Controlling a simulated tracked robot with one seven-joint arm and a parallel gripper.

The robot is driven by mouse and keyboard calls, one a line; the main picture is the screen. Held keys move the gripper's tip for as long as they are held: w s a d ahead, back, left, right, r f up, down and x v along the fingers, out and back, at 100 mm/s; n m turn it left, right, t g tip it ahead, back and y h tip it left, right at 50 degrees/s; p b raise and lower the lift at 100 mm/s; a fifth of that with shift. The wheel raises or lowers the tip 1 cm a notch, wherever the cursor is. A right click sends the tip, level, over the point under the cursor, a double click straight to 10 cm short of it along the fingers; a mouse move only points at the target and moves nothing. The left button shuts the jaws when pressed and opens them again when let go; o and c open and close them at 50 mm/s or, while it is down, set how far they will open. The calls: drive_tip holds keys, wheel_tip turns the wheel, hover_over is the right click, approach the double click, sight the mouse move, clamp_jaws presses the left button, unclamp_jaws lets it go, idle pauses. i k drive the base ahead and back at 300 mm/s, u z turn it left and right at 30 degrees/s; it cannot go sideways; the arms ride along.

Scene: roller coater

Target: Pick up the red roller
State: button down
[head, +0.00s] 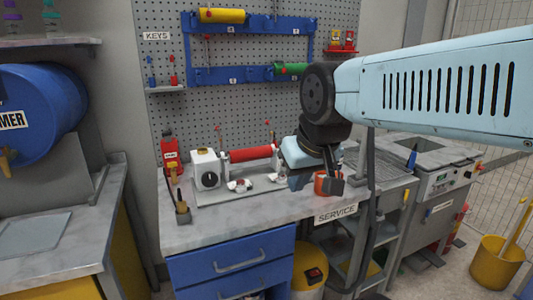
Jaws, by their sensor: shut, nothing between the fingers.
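The red roller (251,153) lies roughly level in the small coating machine (205,168) on the grey workbench. Its left end is by the white housing with a dark dial. Its right end is close to my light blue hand in the picture, and I cannot tell whether they touch. My gripper (333,186) points down, to the right of the roller and apart from it. It is shut and empty. The fingers are small and dark and partly overlap an orange-red pot (320,184) behind or beside them.
A blue rack (245,75) on the pegboard holds a yellow roller (222,15) and a green roller (289,69), partly behind my arm. A red device (170,155) stands at the bench's left. The front left benchtop is mostly clear.

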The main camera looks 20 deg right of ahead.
sight(258, 152)
drive_tip(key=z, duration=0.1)
drive_tip(key=k, duration=0.55)
drive_tip(key=z, duration=0.4)
drive_tip(key=i, duration=1.5)
drive_tip(key=u, duration=0.6)
